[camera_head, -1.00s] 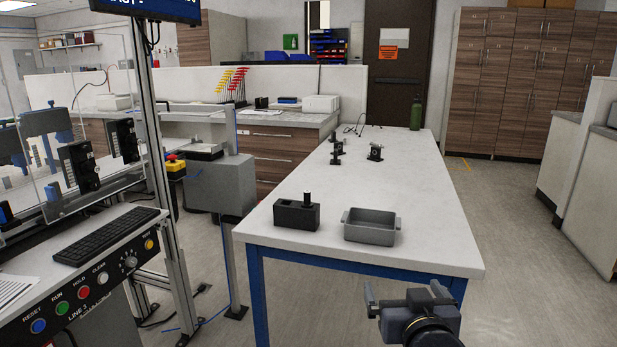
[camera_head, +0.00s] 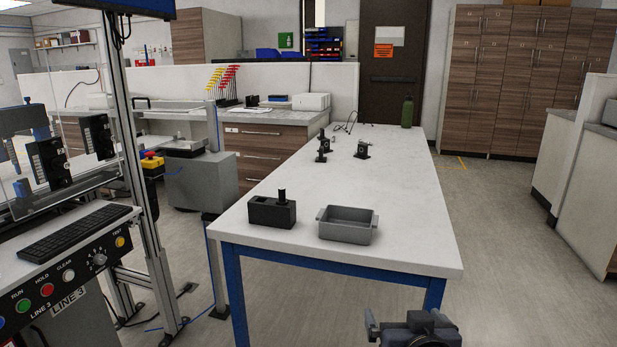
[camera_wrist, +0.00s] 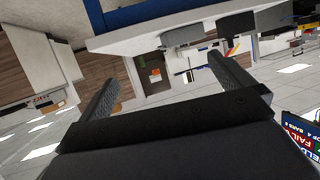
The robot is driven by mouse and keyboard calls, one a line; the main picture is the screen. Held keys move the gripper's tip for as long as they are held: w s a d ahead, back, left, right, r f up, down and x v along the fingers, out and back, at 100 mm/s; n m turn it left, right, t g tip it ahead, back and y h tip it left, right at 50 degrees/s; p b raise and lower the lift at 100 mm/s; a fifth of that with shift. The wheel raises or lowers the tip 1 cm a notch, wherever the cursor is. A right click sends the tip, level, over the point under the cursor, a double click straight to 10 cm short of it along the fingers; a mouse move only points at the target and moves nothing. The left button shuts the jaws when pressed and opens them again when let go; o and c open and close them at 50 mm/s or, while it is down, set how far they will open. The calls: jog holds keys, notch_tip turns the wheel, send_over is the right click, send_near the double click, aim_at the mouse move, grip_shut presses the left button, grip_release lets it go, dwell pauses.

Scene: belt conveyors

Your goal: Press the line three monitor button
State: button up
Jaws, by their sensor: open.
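The LINE 3 control panel (camera_head: 85,283) stands at the left edge of the head view, below a keyboard (camera_head: 55,233). It carries a green RUN button (camera_head: 23,306), a red HOLD button (camera_head: 46,290), a whitish CLEAR button (camera_head: 68,276), a dark knob (camera_head: 99,260) and a yellow TEST button (camera_head: 120,242). A monitor (camera_head: 125,5) hangs above, mostly cut off; a lit screen (camera_wrist: 300,132) shows at the right edge of the wrist view. My gripper (camera_head: 408,319) is low in the head view, right of the panel and apart from it. Its open fingers (camera_wrist: 162,70) hold nothing.
A metal post (camera_head: 140,190) rises beside the panel. Floor (camera_head: 520,260) is clear at right.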

jog(key=shift+c, duration=0.2)
grip_shut()
dwell(1.1)
dwell(0.5)
